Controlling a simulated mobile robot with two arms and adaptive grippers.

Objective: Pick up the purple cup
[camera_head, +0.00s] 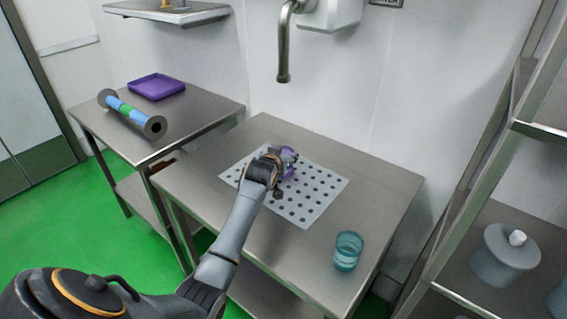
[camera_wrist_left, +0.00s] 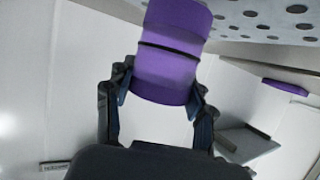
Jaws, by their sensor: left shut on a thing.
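The purple cup (camera_head: 289,172) is over the perforated grey mat (camera_head: 310,206) in the head view, mostly hidden by my left gripper (camera_head: 284,162). In the left wrist view the cup (camera_wrist_left: 175,45) is large, with a dark line around it. My left gripper (camera_wrist_left: 160,90) is shut on it, one finger on each side. I cannot tell whether the cup still touches the mat. My right gripper is not in view.
A teal glass (camera_head: 347,251) stands near the table's (camera_head: 394,190) front right corner. On the left table are a purple tray (camera_head: 157,86) and a blue-green roller (camera_head: 128,111). A tap (camera_head: 284,50) hangs above the back edge. A shelf with a lidded pot (camera_head: 500,257) stands right.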

